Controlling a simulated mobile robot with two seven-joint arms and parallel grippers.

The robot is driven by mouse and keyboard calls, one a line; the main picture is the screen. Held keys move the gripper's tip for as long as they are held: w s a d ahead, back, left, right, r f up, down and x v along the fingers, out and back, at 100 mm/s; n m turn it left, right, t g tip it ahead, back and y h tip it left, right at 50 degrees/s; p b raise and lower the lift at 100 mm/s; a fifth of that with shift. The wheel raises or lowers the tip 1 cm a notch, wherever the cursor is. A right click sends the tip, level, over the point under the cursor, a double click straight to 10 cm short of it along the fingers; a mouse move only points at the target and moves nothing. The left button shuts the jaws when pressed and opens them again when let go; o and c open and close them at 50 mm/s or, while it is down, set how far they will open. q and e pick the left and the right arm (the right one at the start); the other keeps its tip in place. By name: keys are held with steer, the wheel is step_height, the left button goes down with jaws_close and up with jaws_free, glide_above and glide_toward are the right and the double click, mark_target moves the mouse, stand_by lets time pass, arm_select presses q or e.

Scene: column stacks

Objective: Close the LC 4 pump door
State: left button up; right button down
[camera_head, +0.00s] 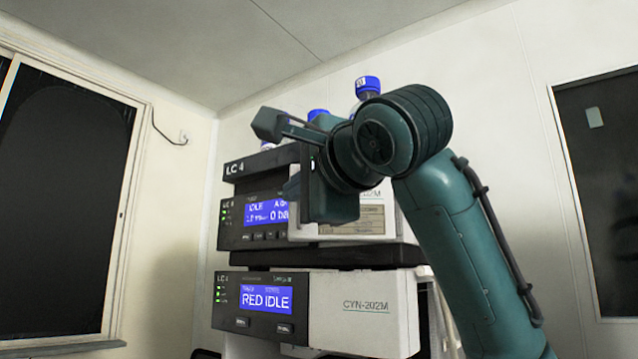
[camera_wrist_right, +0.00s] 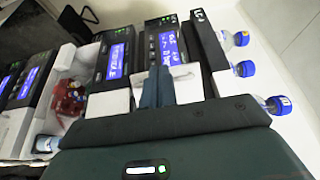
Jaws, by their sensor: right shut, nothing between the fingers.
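The LC 4 stack (camera_head: 240,254) stands in mid-picture in the head view, its label on the dark top tray (camera_head: 236,168). Its upper module has a white door panel (camera_head: 312,230) that overlaps the right of the blue display (camera_head: 262,213) and seems to stand out from the front. The lower module's white panel (camera_head: 365,312) looks flush. My right gripper (camera_head: 291,187) is shut and empty, in front of the upper module. In the right wrist view the gripper (camera_wrist_right: 153,85) points at the stack's front; I cannot tell whether it touches. My left gripper is out of view.
Blue-capped bottles (camera_head: 368,88) stand on the stack top. In the right wrist view, red parts (camera_wrist_right: 68,98) show in an open recess lower down, beside another display (camera_wrist_right: 28,82). A dark window is at left and a dark panel at right in the head view.

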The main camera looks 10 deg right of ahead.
mark_target(295, 203)
steer(key=w+m+h, duration=0.1)
steer(key=w+h, duration=0.1)
steer(key=w, duration=0.1)
steer(key=w+m+h, duration=0.2)
steer(key=w, duration=0.1)
steer(key=shift+w+t+h, duration=0.4)
steer(key=shift+w+d+p, duration=0.25)
steer(key=shift+w, duration=0.2)
steer(key=shift+w+d+p, duration=0.2)
steer(key=shift+w+p, duration=0.05)
steer(key=shift+w, duration=0.2)
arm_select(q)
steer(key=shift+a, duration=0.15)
arm_select(e)
steer(key=shift+w+d, duration=0.1)
steer(key=shift+w, duration=0.25)
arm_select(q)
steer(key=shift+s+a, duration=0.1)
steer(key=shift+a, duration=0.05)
